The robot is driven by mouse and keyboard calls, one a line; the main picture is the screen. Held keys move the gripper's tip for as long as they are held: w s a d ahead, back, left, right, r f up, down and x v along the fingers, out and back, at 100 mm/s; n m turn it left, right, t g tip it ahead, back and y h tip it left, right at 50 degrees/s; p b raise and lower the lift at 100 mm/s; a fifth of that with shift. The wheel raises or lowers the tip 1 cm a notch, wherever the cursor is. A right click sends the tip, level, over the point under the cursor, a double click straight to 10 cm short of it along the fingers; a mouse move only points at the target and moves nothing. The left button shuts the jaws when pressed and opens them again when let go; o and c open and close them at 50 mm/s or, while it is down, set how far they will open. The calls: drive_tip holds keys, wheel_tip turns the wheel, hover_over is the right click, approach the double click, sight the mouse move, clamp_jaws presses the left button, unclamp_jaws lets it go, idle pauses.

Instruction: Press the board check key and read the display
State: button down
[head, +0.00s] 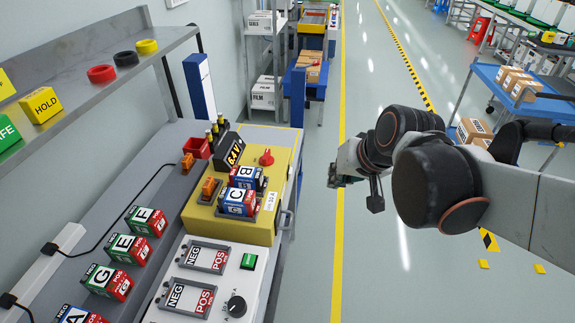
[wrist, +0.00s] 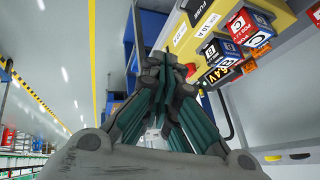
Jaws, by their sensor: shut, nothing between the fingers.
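The yellow board (head: 228,229) stands on the grey bench in the head view. Its black display (head: 234,154) reads 6.4 V. A red knob-like key (head: 266,158) stands near the display; I cannot tell if it is the board check key. In the wrist view the yellow board (wrist: 188,42) is at the upper right, with the display (wrist: 250,67) facing sideways. My gripper (head: 340,174) is over the aisle, right of the board and apart from it. Its fingers are closed together and empty in the wrist view (wrist: 165,62). A small red part shows just beside the fingertips there.
Blocks B (head: 247,177) and C (head: 238,202) sit in the board. A white panel (head: 190,295) in front has two NEG/POS frames, a green button (head: 248,261) and a black dial (head: 236,306). Lettered blocks stand left.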

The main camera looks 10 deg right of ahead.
sight(290, 173)
drive_tip(key=w+d+f+m+t+y+b, duration=0.1)
drive_tip(key=w+d+f+m+y+b, duration=0.1)
drive_tip(key=w+f, duration=0.8)
drive_tip(key=w+d+f+m+t+y+b, duration=0.1)
drive_tip(key=w+d+f+m+y+b, duration=0.1)
drive_tip(key=w+f, duration=0.9)
drive_tip(key=d+m+y, duration=0.1)
drive_tip(key=d+m, duration=0.1)
drive_tip(key=d, duration=0.1)
drive_tip(key=shift+w+d+m+b, duration=0.15)
drive_tip(key=shift+d+m+b, duration=0.1)
drive_tip(key=shift+m+b, duration=0.05)
drive_tip(key=shift+a, duration=0.1)
drive_tip(key=w+a, duration=0.2)
drive_tip(key=a, duration=0.6)
drive_tip(key=shift+w, duration=0.4)
drive_tip(key=shift+a, duration=0.2)
drive_tip(key=shift+w+a, duration=0.1)
drive_tip(key=shift+a, duration=0.2)
